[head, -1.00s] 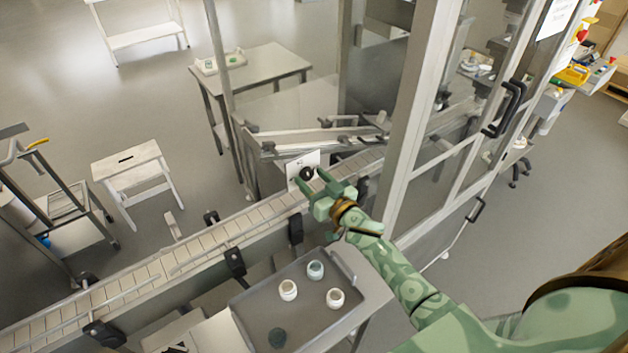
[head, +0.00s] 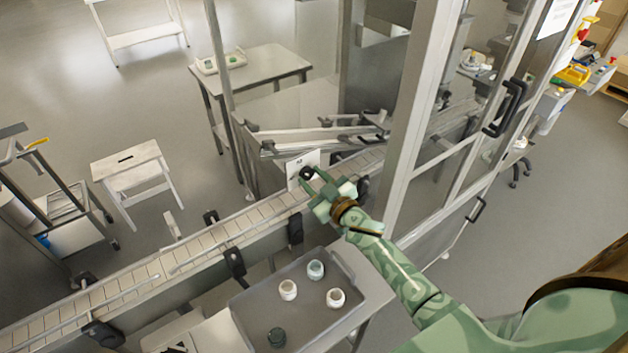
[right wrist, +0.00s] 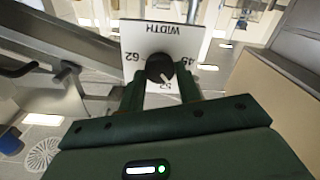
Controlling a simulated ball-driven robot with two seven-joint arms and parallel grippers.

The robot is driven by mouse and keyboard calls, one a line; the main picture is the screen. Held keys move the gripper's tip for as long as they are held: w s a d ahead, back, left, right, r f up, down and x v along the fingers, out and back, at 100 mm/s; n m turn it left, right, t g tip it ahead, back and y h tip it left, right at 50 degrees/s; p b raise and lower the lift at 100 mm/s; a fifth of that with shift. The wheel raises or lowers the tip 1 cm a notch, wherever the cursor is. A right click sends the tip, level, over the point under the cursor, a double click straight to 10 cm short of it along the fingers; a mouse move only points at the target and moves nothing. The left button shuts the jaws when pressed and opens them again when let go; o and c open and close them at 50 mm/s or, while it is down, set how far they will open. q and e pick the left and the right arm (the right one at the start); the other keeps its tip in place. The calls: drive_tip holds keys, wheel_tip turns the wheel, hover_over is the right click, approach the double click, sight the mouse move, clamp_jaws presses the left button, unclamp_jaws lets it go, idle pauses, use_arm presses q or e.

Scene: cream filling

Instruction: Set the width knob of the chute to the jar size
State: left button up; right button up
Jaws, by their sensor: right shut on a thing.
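The width knob (right wrist: 160,68) is a round black knob with a white pointer line, on a white plate (right wrist: 186,37) marked WIDTH. In the right wrist view, the lettering appears upside down, with 62 at left and other numbers at right and below. The pointer slants down toward the lower number, partly hidden. My right gripper (right wrist: 160,84) is shut on the knob, one green finger at each side. In the head view the knob (head: 306,172) and plate (head: 302,160) stand at the conveyor's far side, with my right gripper (head: 314,181) there. My left gripper is out of view.
The conveyor (head: 150,273) runs diagonally below the plate. A glazed frame post (head: 410,120) stands close to the right of my arm.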

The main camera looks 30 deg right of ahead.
drive_tip(key=n+b, duration=0.1)
drive_tip(key=n, duration=0.5)
drive_tip(key=shift+f, duration=0.1)
drive_tip(key=n+b, duration=0.2)
drive_tip(key=n, duration=0.4)
idle(0.5)
drive_tip(key=o, duration=1)
drive_tip(key=shift+a, duration=0.1)
drive_tip(key=s+d, duration=0.2)
drive_tip(key=s, duration=1.4)
drive_tip(key=shift+d+b, duration=0.15)
drive_tip(key=shift+b, duration=0.3)
